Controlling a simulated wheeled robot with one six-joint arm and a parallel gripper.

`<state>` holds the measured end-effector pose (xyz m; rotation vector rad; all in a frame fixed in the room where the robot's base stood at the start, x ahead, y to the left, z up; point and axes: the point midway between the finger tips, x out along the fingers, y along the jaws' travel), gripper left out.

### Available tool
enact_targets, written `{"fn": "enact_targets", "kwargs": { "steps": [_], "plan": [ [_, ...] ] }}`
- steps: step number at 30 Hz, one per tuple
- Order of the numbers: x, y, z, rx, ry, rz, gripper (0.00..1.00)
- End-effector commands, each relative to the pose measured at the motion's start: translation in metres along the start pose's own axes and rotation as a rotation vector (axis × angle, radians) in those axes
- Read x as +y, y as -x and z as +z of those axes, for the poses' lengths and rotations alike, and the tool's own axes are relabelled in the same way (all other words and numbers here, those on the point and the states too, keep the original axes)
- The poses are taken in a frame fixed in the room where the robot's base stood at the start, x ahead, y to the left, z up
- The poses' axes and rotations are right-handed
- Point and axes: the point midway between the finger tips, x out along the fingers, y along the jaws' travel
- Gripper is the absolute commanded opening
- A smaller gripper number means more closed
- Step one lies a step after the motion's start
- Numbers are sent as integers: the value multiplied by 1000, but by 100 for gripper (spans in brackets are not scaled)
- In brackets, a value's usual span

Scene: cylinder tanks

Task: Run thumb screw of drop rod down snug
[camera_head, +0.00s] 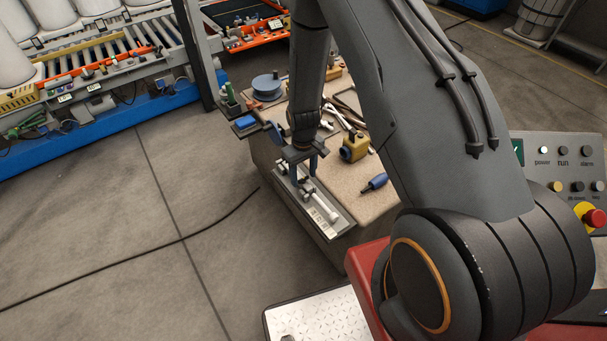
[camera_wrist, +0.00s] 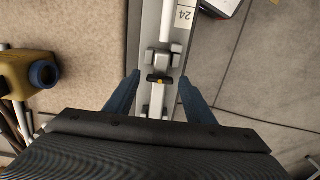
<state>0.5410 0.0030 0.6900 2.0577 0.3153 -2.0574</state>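The drop rod (camera_head: 321,207) is a pale rod lying along a grey plate at the bench edge. In the wrist view the rod (camera_wrist: 175,22) runs through grey metal blocks. The thumb screw (camera_wrist: 160,79) looks like a small dark bar with a yellow middle, across the rod between two blocks. My gripper (camera_head: 303,166) is over the plate, pointing down. In the wrist view my gripper (camera_wrist: 160,80) is open, with one blue finger on each side of the thumb screw and a gap to both. I cannot tell how high the fingertips are above it.
A yellow container with a blue cap (camera_head: 354,148), a blue-handled tool (camera_head: 375,182) and wrenches lie on the bench (camera_head: 372,207). A blue spool (camera_head: 267,86) stands behind. A control panel (camera_head: 562,170) is at the right. Open floor (camera_head: 150,220) lies left.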

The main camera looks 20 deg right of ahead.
Motion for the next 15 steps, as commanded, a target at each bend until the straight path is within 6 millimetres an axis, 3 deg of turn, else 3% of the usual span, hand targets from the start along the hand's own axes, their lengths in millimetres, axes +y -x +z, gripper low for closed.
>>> {"fn": "enact_targets", "kwargs": {
  "steps": [1, 6, 15],
  "plan": [
    [0, 0, 0, 0, 0, 0, 40],
    [0, 0, 0, 0, 0, 0, 12],
    [0, -1, -1, 1, -130, 0, 12]
  ]
}}
